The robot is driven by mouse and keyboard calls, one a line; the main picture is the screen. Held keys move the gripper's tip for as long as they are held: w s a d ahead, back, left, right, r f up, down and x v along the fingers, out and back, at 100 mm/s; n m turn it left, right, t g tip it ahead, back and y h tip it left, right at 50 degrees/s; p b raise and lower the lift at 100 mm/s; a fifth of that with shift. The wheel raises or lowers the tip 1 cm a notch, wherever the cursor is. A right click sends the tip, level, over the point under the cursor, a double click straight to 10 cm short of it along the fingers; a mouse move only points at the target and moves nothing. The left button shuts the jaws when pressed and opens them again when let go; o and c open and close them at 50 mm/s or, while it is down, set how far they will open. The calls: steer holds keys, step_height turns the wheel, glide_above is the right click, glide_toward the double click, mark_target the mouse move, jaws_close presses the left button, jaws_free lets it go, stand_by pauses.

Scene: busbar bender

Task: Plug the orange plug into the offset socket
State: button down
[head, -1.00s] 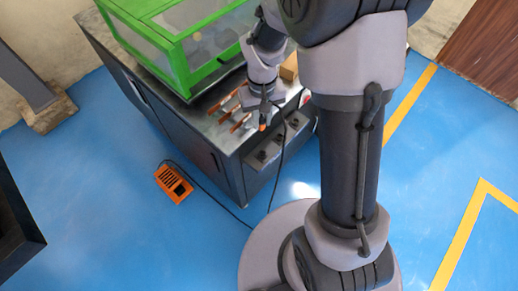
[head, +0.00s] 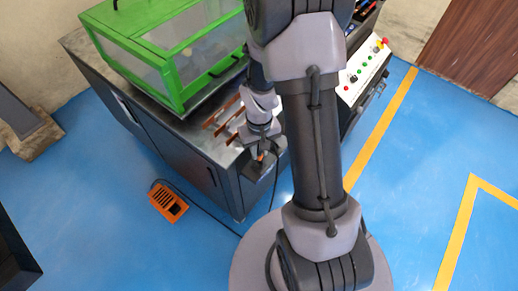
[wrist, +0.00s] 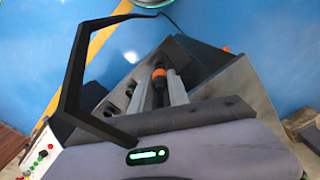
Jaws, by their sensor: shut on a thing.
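My gripper (head: 266,143) is at the front right corner of the machine cabinet, shut on the orange plug (head: 261,155). In the wrist view the plug (wrist: 158,78) shows as a black and orange body between the two grey fingers, pointing toward the socket panel. Dark sockets (wrist: 131,84) sit in a row on the cabinet's sloped panel, partly hidden by the gripper. Their labels are too small to read, so I cannot tell which is the offset one. I also cannot tell whether the plug tip touches a socket.
A green framed guard (head: 165,50) stands on the cabinet, with copper bars (head: 222,116) beside it. A control panel (head: 368,68) with coloured buttons lies to the right. An orange foot pedal (head: 167,203) and its dark cable lie on the blue floor, otherwise largely clear.

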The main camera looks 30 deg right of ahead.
mark_target(259, 159)
steer(key=shift+f+b, duration=0.75)
steer(key=shift+f, duration=0.6)
steer(key=shift+f+b, duration=1.2)
steer(key=shift+b, duration=0.05)
stand_by(0.3)
steer(key=c, duration=1.2)
jaws_free()
steer(key=shift+o, duration=0.2)
step_height(259, 159, up, 17)
steer(key=p, duration=0.8)
steer(key=shift+f, duration=0.1)
steer(key=shift+r, duration=0.35)
